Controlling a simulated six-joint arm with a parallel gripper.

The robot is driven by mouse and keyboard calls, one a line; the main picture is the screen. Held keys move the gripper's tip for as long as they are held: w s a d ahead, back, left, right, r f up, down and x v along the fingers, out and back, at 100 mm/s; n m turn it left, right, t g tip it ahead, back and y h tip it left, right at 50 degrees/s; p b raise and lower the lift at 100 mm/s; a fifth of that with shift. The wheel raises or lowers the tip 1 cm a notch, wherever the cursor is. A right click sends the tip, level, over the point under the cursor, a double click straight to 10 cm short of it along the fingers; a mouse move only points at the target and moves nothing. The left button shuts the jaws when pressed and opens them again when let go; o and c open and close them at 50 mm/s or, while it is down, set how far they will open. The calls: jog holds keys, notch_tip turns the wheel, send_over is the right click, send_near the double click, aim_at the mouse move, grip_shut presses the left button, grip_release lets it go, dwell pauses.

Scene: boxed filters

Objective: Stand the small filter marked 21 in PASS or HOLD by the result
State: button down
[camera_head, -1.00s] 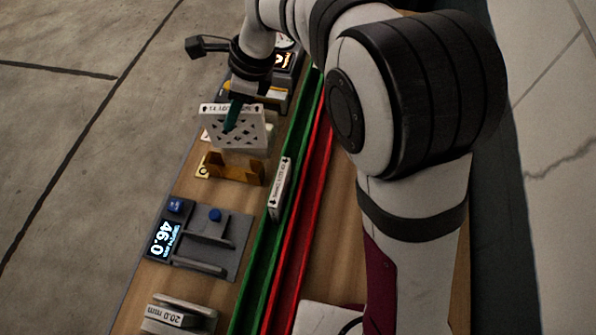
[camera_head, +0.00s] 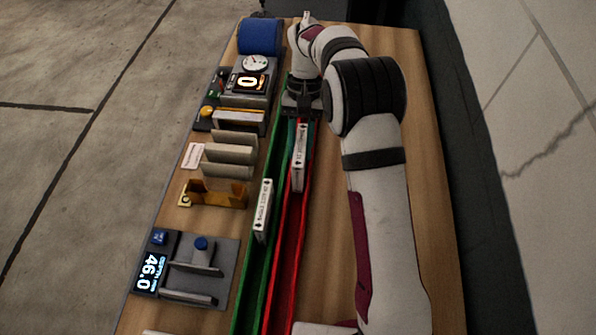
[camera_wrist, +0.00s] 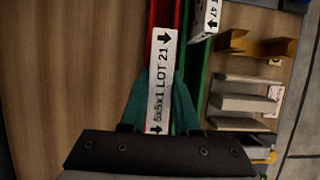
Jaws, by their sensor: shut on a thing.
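The small filter marked LOT 21 (camera_wrist: 162,75) is held on edge between the teal fingers of my gripper (camera_wrist: 160,105), its labelled edge facing up. My gripper (camera_head: 301,118) and this filter (camera_head: 298,170) are at the far part of the red channel (camera_head: 289,240). The filter stands upright, lined up with the channel, and seems to be in it; whether it touches the floor is hidden. The green channel (camera_head: 254,278) runs alongside on the left. I cannot read PASS or HOLD on either channel.
Another filter (camera_head: 262,210), marked LOT 47 in the wrist view (camera_wrist: 206,17), stands in the green channel. To the left are a slotted rack (camera_head: 228,152), a yellow-brown bracket (camera_head: 215,194), a gauge showing 0 (camera_head: 248,82) and a depth fixture showing 46.0 (camera_head: 190,268).

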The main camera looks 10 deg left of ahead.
jog(key=shift+f, duration=1.75)
jog(key=shift+f, duration=0.15)
jog(key=c, duration=0.6)
grip_release()
jog(key=shift+c, duration=0.2)
